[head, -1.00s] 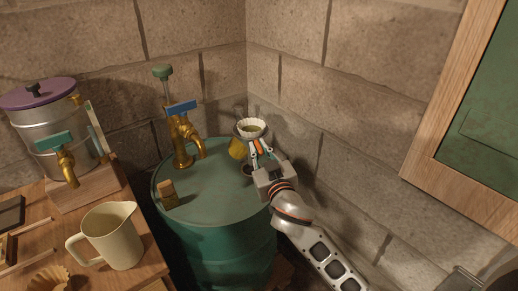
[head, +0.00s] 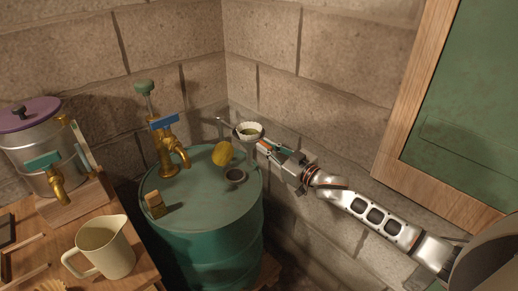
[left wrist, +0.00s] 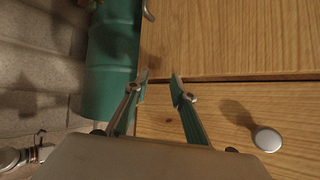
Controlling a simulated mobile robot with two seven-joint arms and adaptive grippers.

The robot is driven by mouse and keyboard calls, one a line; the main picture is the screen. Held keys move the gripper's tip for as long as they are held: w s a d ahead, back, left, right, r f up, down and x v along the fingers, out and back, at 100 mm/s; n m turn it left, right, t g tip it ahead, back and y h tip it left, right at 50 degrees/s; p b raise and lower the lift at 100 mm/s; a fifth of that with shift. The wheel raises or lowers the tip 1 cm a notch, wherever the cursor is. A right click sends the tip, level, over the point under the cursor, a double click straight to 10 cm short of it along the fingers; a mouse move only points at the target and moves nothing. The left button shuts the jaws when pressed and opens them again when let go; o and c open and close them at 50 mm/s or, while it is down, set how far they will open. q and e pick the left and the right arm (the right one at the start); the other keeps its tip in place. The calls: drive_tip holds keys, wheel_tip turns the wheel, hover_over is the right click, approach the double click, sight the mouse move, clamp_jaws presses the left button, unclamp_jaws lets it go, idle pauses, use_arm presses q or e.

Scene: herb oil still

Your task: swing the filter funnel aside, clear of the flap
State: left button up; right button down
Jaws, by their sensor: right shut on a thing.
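The filter funnel (head: 249,131), with a pale fluted filter in it, is above the back right rim of the green drum (head: 203,203). My right gripper (head: 261,144) is shut on the funnel's near right side; the exact grip point is small. The yellow round flap (head: 222,153) stands tilted up beside the dark round opening (head: 236,175) in the drum top. In the picture the funnel is apart from the flap, up and to its right. My left gripper (left wrist: 161,80) is open and empty in the left wrist view, over a wooden surface.
A brass tap (head: 168,150) with a blue tag stands on the drum's back left, and a small wooden block (head: 155,205) at its left. A cream jug (head: 103,248) and a metal still (head: 40,155) are further left. Stone wall stands close behind the funnel.

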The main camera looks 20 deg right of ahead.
drive_tip(key=shift+w+d+r+n+g+y, duration=0.1)
drive_tip(key=shift+w+d+n+g+y, duration=0.2)
drive_tip(key=shift+d+y, duration=0.35)
drive_tip(key=shift+w+d+n+g+y, duration=0.2)
drive_tip(key=shift+w+d+n+y, duration=0.15)
drive_tip(key=shift+d, duration=0.55)
drive_tip(key=c, duration=2)
unclamp_jaws()
drive_tip(key=shift+s, duration=0.1)
approach(262, 137)
drive_tip(key=v, duration=0.6)
drive_tip(key=shift+s+d+f, duration=0.15)
drive_tip(key=shift+d+f, duration=0.05)
drive_tip(key=shift+d, duration=0.2)
